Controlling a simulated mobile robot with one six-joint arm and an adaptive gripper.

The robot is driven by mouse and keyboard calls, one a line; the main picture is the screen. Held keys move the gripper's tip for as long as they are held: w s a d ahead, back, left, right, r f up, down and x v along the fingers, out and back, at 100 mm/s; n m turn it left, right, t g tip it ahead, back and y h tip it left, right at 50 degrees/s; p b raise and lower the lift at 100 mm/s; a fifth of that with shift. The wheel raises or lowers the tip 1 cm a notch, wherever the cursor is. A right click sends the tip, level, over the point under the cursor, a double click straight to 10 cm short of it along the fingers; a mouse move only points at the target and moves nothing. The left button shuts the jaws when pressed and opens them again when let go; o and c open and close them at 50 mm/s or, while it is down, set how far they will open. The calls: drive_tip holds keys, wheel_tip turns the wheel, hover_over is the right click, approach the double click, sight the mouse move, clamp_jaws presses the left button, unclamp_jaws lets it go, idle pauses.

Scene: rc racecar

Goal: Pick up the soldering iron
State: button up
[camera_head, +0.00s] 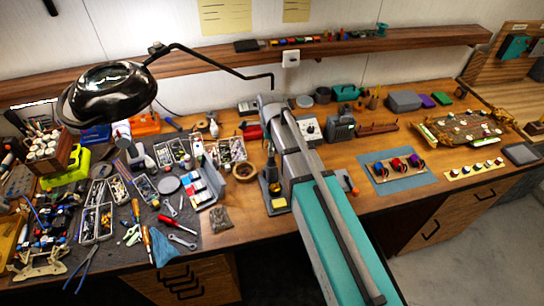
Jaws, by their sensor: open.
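A dark soldering-iron stand (274,189) with a yellow sponge (278,203) at its base stands on the wooden bench, just left of my arm. A slim dark upright shape (270,168) rises from it and looks like the soldering iron; it is too small to tell handle from holder. My grey and teal arm reaches from the bottom right up over the bench, its far end above and behind the stand. My gripper cannot be made out; the arm seems to hide it.
A white box with a dial (309,129) stands right of my arm. A tape roll (244,170) and a small grey pile (220,219) lie left of the stand. A dark mat with many tools fills the left. A magnifier lamp (112,92) overhangs it. A blue mat (397,185) lies right.

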drive_tip(key=shift+c, duration=0.3)
clamp_jaws()
drive_tip(key=shift+r, duration=0.15)
idle(0.3)
wheel_tip(320, 180, up, 18)
drive_tip(key=p, duration=1.8)
